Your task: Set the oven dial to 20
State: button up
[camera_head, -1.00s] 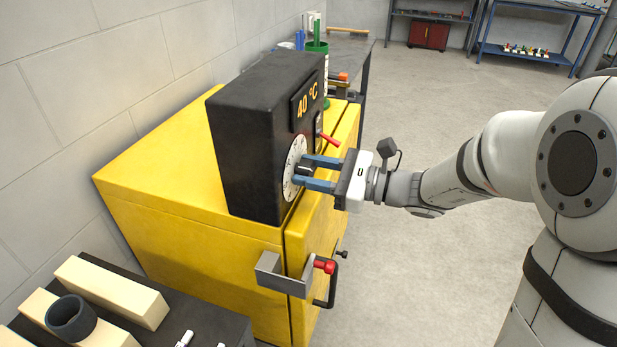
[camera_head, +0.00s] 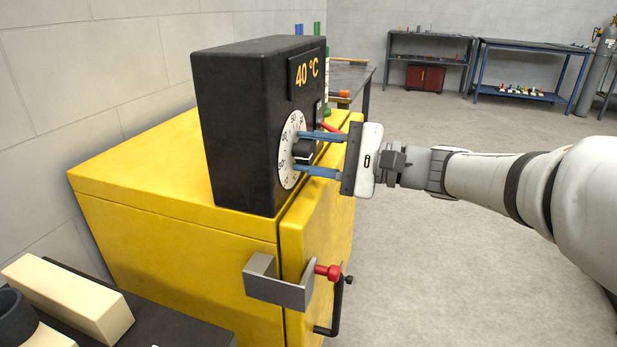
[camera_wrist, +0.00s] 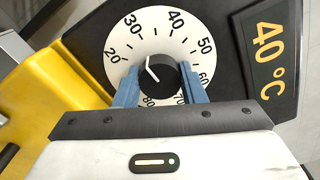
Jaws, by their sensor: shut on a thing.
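The oven dial (camera_head: 288,160) is a white numbered disc on the front of a black control box (camera_head: 245,120), with a black knob (camera_head: 304,148) at its centre. The wrist view shows the dial face (camera_wrist: 118,42) close up, with numbers from 20 to 80. The knob (camera_wrist: 160,82) has a white line that leans toward the 30 side in the picture. The display (camera_head: 307,69) reads 40 °C. My gripper (camera_head: 302,154) is shut on the knob, one blue finger on each side. In the wrist view the fingers (camera_wrist: 158,88) hide part of the lower numbers.
The box stands on a yellow cabinet (camera_head: 150,180) with a grey bracket (camera_head: 280,292), a red knob and a dark handle. A dark bench with cream blocks (camera_head: 70,297) is at lower left. The floor (camera_head: 450,240) right of the cabinet is clear.

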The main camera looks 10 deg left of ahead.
jog(key=n+b, duration=0.2)
jog(key=b, duration=0.1)
jog(key=f+n+b, duration=0.1)
jog(key=n+b, duration=0.1)
jog(key=b, duration=0.1)
jog(key=n+b, duration=0.3)
jog(key=b, duration=0.1)
jog(key=shift+r, duration=0.2)
jog(key=shift+d+n+b, duration=0.1)
jog(key=shift+n+b, duration=0.2)
jog(key=shift+n, duration=0.1)
jog(key=shift+r, duration=0.1)
jog(key=o, duration=1)
jog(key=shift+r, duration=0.15)
jog(key=d+p, duration=0.2)
jog(key=d, duration=0.6)
jog(key=shift+s, duration=0.3)
jog(key=shift+a, duration=0.1)
